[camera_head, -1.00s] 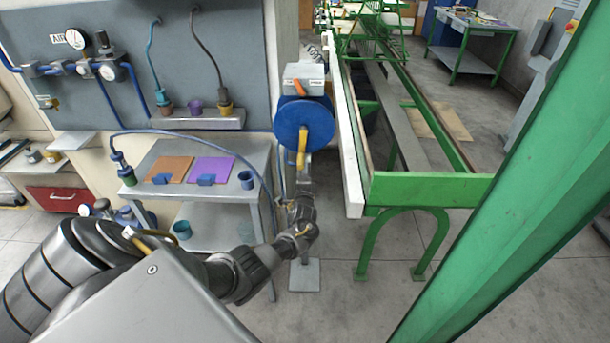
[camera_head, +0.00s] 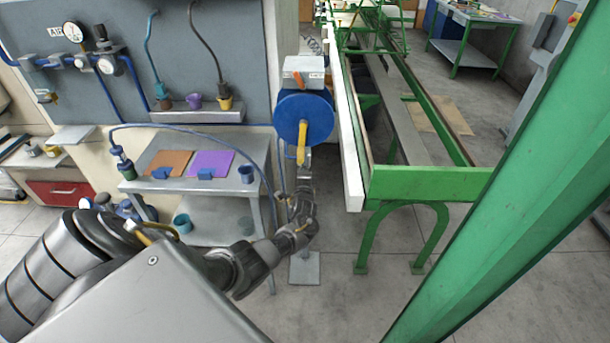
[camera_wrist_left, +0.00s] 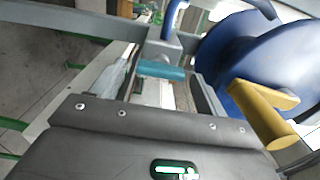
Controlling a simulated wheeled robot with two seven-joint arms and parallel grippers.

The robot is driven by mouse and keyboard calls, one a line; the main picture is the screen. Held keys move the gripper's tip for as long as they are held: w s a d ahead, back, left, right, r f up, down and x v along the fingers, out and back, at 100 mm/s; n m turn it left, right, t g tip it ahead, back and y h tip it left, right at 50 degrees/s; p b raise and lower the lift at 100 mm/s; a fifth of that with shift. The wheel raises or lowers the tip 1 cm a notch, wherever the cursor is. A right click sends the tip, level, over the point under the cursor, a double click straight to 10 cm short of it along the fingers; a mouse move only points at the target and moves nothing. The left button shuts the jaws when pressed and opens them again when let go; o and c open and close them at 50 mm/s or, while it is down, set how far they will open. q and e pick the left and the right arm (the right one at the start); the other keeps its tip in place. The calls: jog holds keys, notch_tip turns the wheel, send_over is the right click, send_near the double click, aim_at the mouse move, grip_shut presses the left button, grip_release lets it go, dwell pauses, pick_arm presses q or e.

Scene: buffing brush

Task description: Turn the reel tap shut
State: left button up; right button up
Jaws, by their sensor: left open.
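The blue hose reel (camera_head: 303,118) hangs below a grey box, with a yellow crank handle (camera_head: 301,142) on its face. In the left wrist view the reel (camera_wrist_left: 240,60) and its yellow handle (camera_wrist_left: 264,112) are at the right. A teal lever-like bar (camera_wrist_left: 162,70), which looks like the tap handle, lies across the space between my left gripper's fingers. My left gripper (camera_head: 305,163) is open just below the reel; the wrist view shows its fingers (camera_wrist_left: 166,85) either side of the teal bar. Whether they touch it cannot be told. My right gripper is out of view.
A grey side table (camera_head: 262,150) with orange and purple pads stands left of the reel, and a blue hose (camera_head: 180,127) arches over it. A green-framed conveyor (camera_head: 430,183) is close on the right. A green post (camera_head: 500,190) crosses the near right.

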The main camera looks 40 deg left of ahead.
pick_arm(q)
jog(key=v, duration=1)
jog(key=shift+d, duration=0.15)
jog(key=s+d+f+n+g+h, duration=0.1)
jog(key=d+f+n+h, duration=0.1)
jog(key=f, duration=0.5)
jog(key=s+d+f+n+g+h, duration=0.1)
jog(key=d+f+n+h, duration=0.15)
jog(key=f, duration=0.45)
jog(key=s+d+f+n+g+h+b, duration=0.1)
jog(key=s+d+f+g+h, duration=0.1)
jog(key=s+f, duration=0.45)
jog(key=s+d+f+n+g+h+b, duration=0.15)
jog(key=s+f, duration=0.25)
jog(key=f, duration=0.5)
jog(key=s+d+f+g+h, duration=0.1)
jog(key=s+f, duration=0.5)
jog(key=s, duration=0.7)
jog(key=s+d+f+n+g+h+b, duration=0.1)
jog(key=s+d+f+g, duration=0.3)
jog(key=s, duration=0.9)
jog(key=s+d+f+g, duration=0.3)
jog(key=s+f, duration=0.5)
jog(key=s, duration=0.5)
jog(key=shift+s+d+h, duration=0.4)
jog(key=shift+d, duration=0.05)
